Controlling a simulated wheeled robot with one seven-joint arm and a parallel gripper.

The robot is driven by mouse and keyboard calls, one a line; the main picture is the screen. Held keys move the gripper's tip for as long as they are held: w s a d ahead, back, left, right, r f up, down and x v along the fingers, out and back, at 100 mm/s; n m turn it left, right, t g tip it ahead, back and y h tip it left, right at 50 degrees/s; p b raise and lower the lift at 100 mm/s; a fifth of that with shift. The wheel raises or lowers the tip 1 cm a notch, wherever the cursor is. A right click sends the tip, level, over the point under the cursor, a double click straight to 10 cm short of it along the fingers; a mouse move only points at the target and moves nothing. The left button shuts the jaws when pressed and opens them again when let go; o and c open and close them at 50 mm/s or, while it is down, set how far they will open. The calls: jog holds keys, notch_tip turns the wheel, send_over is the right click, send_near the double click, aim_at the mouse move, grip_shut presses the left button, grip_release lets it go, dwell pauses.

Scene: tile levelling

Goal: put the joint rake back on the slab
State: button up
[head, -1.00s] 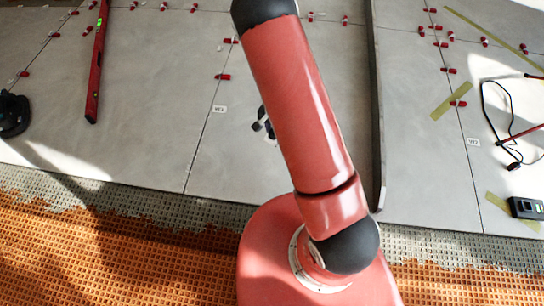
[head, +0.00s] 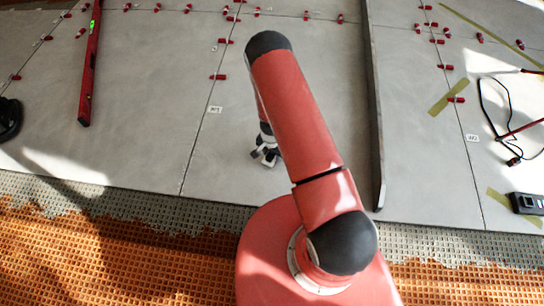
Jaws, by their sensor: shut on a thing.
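My gripper (head: 264,157) is low over the large grey slab (head: 232,130), just left of my red arm. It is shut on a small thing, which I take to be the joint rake. The rake is too small and too hidden by the fingers and my arm for its shape to be made out. I cannot tell whether it touches the slab.
A red spirit level (head: 90,70) lies at the left. A long grey straightedge (head: 374,110) stands right of my arm. Red levelling clips (head: 219,77) line the joints. A black cable (head: 484,105) and a dark device (head: 526,203) lie at the right. Bare slab lies left of my gripper.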

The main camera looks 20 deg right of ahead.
jog(key=shift+f, duration=0.95)
jog(key=shift+f, duration=0.1)
jog(key=o, duration=1.4)
